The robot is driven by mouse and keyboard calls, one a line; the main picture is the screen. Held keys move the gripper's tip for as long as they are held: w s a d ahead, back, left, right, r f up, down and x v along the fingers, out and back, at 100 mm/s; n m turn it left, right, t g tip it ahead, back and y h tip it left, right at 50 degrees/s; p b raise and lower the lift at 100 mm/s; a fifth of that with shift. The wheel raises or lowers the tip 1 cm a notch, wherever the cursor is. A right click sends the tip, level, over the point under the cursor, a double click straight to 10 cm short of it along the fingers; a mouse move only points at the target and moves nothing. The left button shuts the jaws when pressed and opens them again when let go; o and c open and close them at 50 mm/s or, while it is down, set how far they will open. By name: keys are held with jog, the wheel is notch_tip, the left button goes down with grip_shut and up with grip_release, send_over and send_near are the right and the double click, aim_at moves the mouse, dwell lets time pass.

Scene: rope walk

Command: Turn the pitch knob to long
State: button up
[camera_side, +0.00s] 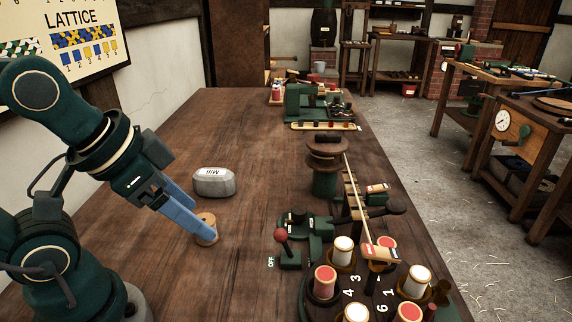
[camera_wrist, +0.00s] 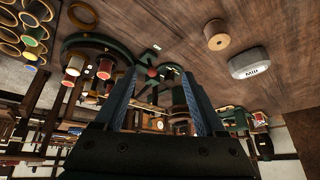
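In the side view my gripper (camera_side: 190,212) points down and to the right, its blue fingers overlapping a wooden spool (camera_side: 206,230) in the picture. The wrist view shows the two fingers (camera_wrist: 162,90) apart with nothing held, and the spool (camera_wrist: 216,36) clear of them. A green unit with a black round knob (camera_side: 297,216) stands right of my gripper; it may be the pitch knob, but its markings are too small to read. No "long" mark is legible.
A grey block marked "Mill" (camera_side: 213,182) lies behind the spool. A bobbin wheel with numbers (camera_side: 349,293) stands at the front right. The bench (camera_side: 240,115) is clear toward the back left.

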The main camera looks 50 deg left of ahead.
jog(key=w+d+r+m+h, duration=0.1)
jog(key=w+d+r+m, duration=0.1)
jog(key=w+r+m, duration=0.3)
jog(key=m+g+h, duration=0.2)
jog(key=m, duration=0.1)
send_over(299, 210)
jog(key=s, duration=0.2)
notch_tip(299, 210, down, 10)
jog(key=shift+n+g, duration=0.3)
jog(key=f, duration=0.1)
jog(key=a+f, duration=0.1)
jog(key=f, duration=0.1)
jog(key=shift+w+a+f, duration=0.2)
jog(key=shift+a+f, duration=0.15)
jog(key=shift+x, duration=2.45)
